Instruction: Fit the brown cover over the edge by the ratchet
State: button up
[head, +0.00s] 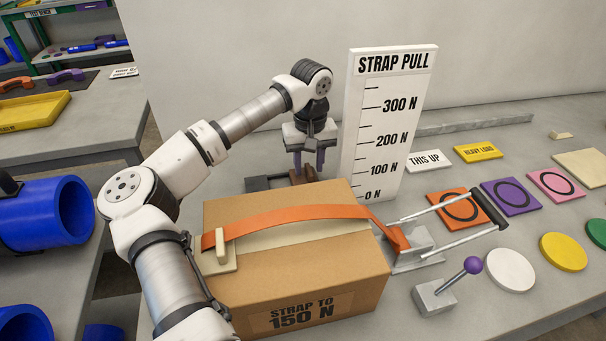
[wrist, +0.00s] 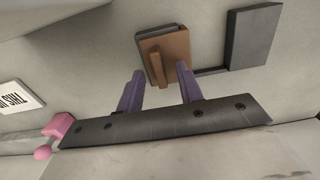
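The brown cover (head: 302,176) lies on the bench behind the box, below my gripper (head: 309,168). In the wrist view the brown cover (wrist: 176,48) has a raised handle bar, and a dark plate shows along its edge. My gripper (wrist: 160,78) is open, its purple fingers spread apart with the cover just beyond the tips; I cannot tell whether they touch it. The cardboard box (head: 300,268) carries an orange strap (head: 290,217) across its top. The strap runs over the box's right edge to the metal ratchet (head: 412,246). No brown cover is on that edge.
A cream cover (head: 216,262) sits on the box's left edge under the strap. The STRAP PULL board (head: 385,125) stands close right of my gripper. A purple-knobbed lever (head: 440,293) and coloured discs and tiles lie right. A dark block (wrist: 254,36) lies beside the brown cover.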

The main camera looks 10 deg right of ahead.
aim_at(308, 168)
grip_shut()
dwell(0.4)
notch_tip(308, 168, up, 20)
jog(key=b, duration=0.2)
dwell(0.3)
